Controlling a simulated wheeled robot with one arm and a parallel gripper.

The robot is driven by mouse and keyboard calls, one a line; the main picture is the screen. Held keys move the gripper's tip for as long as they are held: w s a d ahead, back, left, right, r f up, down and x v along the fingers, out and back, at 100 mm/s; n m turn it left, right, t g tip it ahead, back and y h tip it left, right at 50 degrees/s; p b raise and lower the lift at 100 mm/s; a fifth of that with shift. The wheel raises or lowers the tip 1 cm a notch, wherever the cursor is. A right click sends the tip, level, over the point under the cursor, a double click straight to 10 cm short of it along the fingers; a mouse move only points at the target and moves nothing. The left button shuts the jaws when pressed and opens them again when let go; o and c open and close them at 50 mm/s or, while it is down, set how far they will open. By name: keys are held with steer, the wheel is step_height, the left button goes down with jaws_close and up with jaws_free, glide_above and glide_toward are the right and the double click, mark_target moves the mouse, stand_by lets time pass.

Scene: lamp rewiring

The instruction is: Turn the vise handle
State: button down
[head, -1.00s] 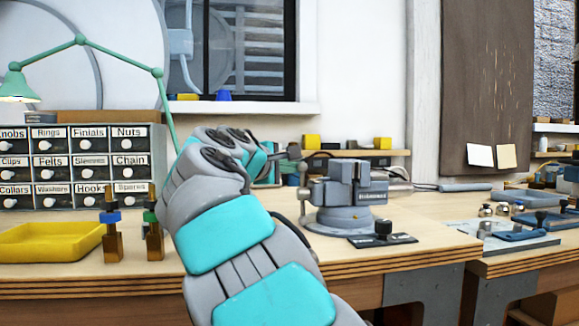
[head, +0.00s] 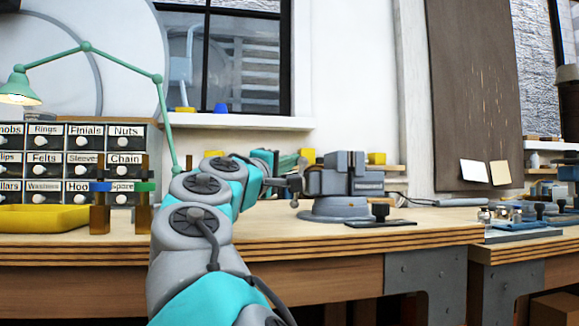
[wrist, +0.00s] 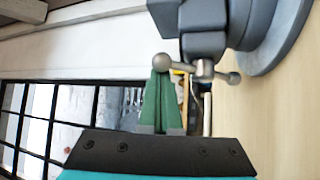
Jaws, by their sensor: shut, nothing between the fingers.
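The grey vise (head: 350,178) stands on its round base on the wooden bench in the head view. Its handle (head: 295,186) is a thin bar with ball ends on the vise's left side. In the wrist view the vise (wrist: 262,25) fills the top right, and the handle (wrist: 212,74) crosses below it with a ball at each end. My gripper (head: 288,162) is beside the handle. Its green fingers (wrist: 160,75) are together and empty, with the tips close to the handle's left ball. I cannot tell whether they touch it.
A flat black plate with a knob (head: 381,218) lies in front of the vise. Labelled drawers (head: 85,160), a yellow tray (head: 45,218) and brass posts (head: 100,205) stand to the left. The bench front edge (head: 330,250) is clear.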

mark_target(301, 171)
steer(key=shift+s+d+f, duration=0.15)
steer(key=shift+s+f, duration=0.3)
steer(key=shift+f, duration=0.15)
steer(key=shift+s+d+f, duration=0.1)
steer(key=shift+s+f, duration=0.3)
steer(key=shift+f, duration=0.2)
steer(key=shift+s+f, duration=0.15)
steer(key=shift+f, duration=0.1)
